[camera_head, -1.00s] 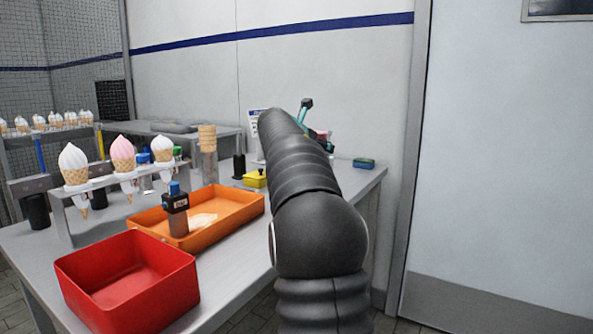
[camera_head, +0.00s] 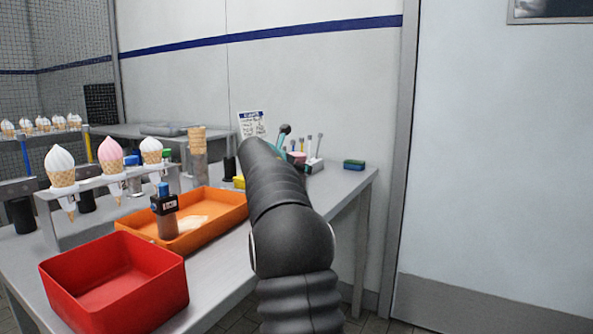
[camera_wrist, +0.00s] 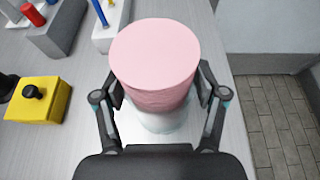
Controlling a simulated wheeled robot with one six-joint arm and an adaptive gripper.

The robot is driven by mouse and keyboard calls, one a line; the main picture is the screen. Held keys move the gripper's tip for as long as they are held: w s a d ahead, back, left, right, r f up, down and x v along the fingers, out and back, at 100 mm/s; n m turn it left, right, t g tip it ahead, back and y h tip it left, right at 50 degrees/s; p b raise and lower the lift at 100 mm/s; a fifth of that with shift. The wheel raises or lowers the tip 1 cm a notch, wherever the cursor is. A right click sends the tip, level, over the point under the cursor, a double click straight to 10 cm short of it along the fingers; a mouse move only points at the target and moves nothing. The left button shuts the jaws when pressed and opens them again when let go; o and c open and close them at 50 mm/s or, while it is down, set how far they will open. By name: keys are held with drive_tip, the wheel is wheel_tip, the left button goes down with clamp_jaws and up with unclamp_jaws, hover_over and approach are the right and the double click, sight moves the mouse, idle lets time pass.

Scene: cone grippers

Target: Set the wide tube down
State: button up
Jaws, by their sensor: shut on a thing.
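The wide tube (camera_wrist: 155,60) is a broad cylinder with a flat pink top and a pale, see-through lower part. It fills the middle of the wrist view, above the grey table (camera_wrist: 75,125). My gripper (camera_wrist: 160,85) is shut on it, one finger on each side. I cannot tell whether its base touches the table. In the head view my own arm hides the gripper and most of what it holds.
A yellow box (camera_wrist: 38,100) with a black knob stands left of the tube. A grey block (camera_wrist: 55,38) with a red peg is beyond it. The table's edge and tiled floor lie right. A red bin (camera_head: 115,285) and orange tray (camera_head: 222,220) stand nearer.

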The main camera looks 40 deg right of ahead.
drive_tip(key=shift+f, duration=0.15)
drive_tip(key=o, duration=1.5)
drive_tip(key=shift+a+r, duration=0.2)
drive_tip(key=shift+r, duration=0.05)
drive_tip(key=v, duration=1.1)
drive_tip(key=shift+s+a+r+b, duration=0.1)
drive_tip(key=shift+a+r+b, duration=0.1)
drive_tip(key=shift+b, duration=0.1)
